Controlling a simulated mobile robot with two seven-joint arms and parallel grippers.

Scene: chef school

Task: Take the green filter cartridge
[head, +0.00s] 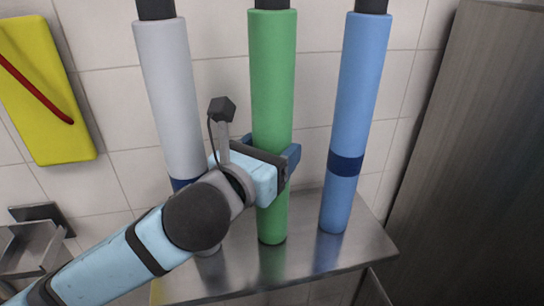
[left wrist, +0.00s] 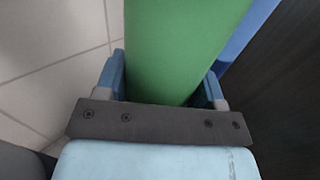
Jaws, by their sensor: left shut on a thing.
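The green filter cartridge (head: 272,75) hangs upright in the middle of a row of three, with a dark cap at its top. Its lower end is close above the steel shelf, and I cannot tell if it touches. My left gripper (head: 272,160) is shut around its lower middle part. In the left wrist view the green cartridge (left wrist: 180,50) fills the space between the blue fingers of the left gripper (left wrist: 165,85). My right gripper is not in view.
A white cartridge (head: 165,85) stands to the left, partly behind my arm, and a blue cartridge (head: 358,90) to the right. The steel shelf (head: 355,265) lies below. A dark panel (head: 475,150) bounds the right side. A yellow board (head: 40,100) is on the tiled wall.

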